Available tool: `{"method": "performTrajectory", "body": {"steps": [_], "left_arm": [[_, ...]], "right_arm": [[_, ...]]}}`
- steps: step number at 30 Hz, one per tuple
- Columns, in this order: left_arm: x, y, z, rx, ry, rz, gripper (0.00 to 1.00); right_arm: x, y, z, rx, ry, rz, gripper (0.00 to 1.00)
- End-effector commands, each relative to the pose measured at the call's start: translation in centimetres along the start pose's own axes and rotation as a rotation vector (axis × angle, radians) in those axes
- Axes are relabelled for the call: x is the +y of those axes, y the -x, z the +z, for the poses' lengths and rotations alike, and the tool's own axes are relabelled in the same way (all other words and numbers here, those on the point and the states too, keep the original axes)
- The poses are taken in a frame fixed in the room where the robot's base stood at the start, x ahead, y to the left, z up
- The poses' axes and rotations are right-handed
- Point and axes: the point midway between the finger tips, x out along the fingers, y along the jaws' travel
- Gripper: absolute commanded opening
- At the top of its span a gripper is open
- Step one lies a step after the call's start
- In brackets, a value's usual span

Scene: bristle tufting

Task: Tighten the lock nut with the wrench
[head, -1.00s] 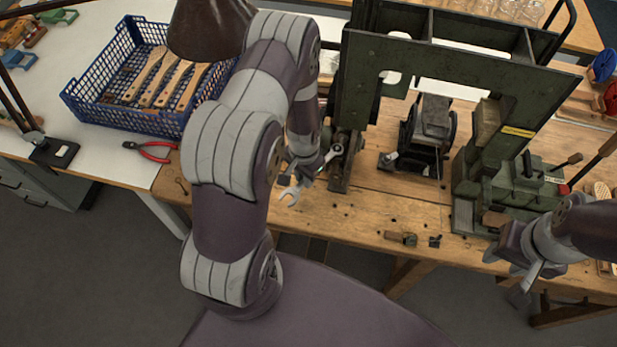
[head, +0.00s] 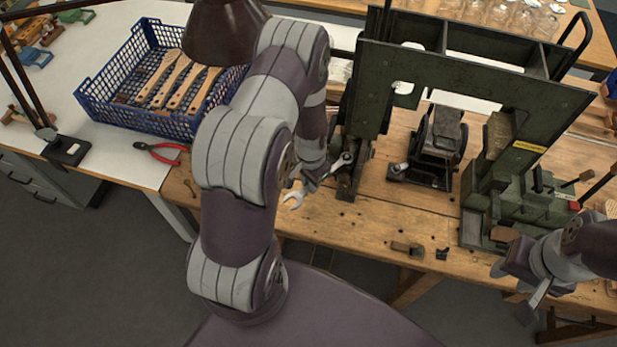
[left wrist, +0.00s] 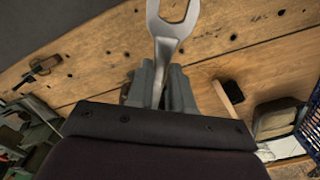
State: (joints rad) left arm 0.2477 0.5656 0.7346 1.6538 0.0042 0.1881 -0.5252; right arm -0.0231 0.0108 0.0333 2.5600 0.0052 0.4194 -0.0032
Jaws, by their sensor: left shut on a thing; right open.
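My left gripper (head: 310,181) is shut on a grey metal wrench (head: 294,198) above the wooden bench, left of the green machine (head: 365,95). The wrench's open-ended jaw points toward the front left. In the left wrist view the wrench (left wrist: 164,45) stands out between the fingers of the gripper (left wrist: 160,88), with its open jaw at the top over bare wood. A ring-shaped metal end (head: 342,160) shows at the machine's left foot; I cannot tell whether it belongs to the wrench. I cannot make out the lock nut. My right gripper (head: 517,287) is open and empty at the bench's front right.
A blue basket (head: 118,112) with wooden brush handles and red pliers (head: 160,152) are on the white table at left. A black machine part (head: 437,145) stands under the green frame. Small tools (head: 408,249) lie near the front edge. The front middle bench is mostly clear.

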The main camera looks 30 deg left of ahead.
Motion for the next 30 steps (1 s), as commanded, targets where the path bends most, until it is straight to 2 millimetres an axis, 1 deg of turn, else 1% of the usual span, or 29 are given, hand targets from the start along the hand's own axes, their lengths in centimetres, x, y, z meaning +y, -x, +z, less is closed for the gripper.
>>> {"method": "performTrajectory", "body": {"steps": [5,16,30], "left_arm": [[0.6,0.1,0.0,0.001,0.047,0.000,0.00],[0.7,0.2,-0.1,0.002,0.053,-0.001,0.00],[0.7,2.8,-0.1,0.003,0.052,-0.002,0.00]], "right_arm": [[0.0,0.2,0.0,0.000,0.000,0.000,0.43],[0.0,0.3,0.0,0.000,0.000,0.000,0.43],[0.0,2.5,-0.3,0.000,0.000,0.000,0.43]]}}
